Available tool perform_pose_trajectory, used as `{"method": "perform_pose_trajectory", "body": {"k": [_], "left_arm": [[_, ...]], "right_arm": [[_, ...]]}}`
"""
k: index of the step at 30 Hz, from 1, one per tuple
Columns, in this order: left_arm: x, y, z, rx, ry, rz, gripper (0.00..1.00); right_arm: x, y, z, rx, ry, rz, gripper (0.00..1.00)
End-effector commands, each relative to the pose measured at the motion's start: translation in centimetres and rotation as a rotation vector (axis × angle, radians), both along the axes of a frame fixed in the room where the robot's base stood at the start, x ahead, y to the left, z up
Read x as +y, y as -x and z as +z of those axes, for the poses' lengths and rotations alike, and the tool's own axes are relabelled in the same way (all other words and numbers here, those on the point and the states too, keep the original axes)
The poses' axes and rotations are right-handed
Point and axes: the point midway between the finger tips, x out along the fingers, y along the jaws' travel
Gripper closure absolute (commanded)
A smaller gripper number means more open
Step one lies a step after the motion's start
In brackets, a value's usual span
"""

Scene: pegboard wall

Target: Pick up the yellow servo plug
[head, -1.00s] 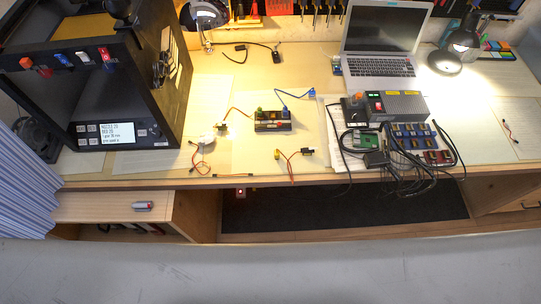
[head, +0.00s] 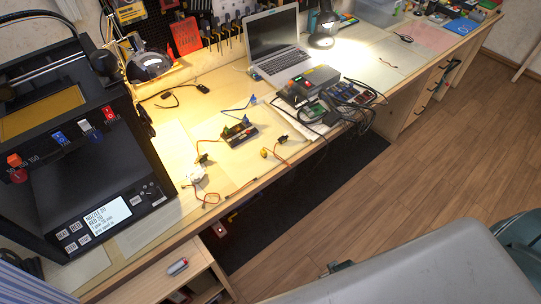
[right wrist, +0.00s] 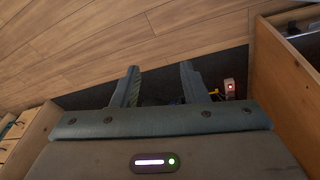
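The yellow servo plug (head: 264,153) lies on the workbench near its front edge, in the head view. A red-orange wire (head: 277,150) runs from it toward a small black part (head: 283,139). The black tester block (head: 239,133) sits behind it. My right gripper (right wrist: 160,83) shows in the right wrist view with its two fingers apart and nothing between them. It points at the wood floor and the dark mat, away from the bench top. The plug cannot be made out in that view. My left gripper is not in view.
A 3D printer (head: 75,190) fills the left. An open laptop (head: 275,45), a power supply (head: 314,80) and tangled black cables (head: 350,105) stand behind and right of the plug. A white servo (head: 195,174) lies to its left. An open shelf (head: 160,285) is below the bench.

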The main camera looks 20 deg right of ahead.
Motion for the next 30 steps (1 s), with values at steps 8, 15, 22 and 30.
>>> {"method": "perform_pose_trajectory", "body": {"k": [8,15,22,30], "left_arm": [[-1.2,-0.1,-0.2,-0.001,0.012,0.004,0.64],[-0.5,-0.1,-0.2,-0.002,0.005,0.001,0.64],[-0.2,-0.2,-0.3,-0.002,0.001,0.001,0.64],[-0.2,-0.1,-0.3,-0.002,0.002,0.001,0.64]], "right_arm": [[1.3,-3.6,13.5,-0.056,0.003,0.015,0.6],[2.0,-3.9,20.5,-0.078,0.004,0.024,0.6],[2.6,-4.4,26.2,-0.093,0.007,0.032,0.6],[3.0,-7.9,28.1,-0.063,0.011,0.042,0.6]]}}
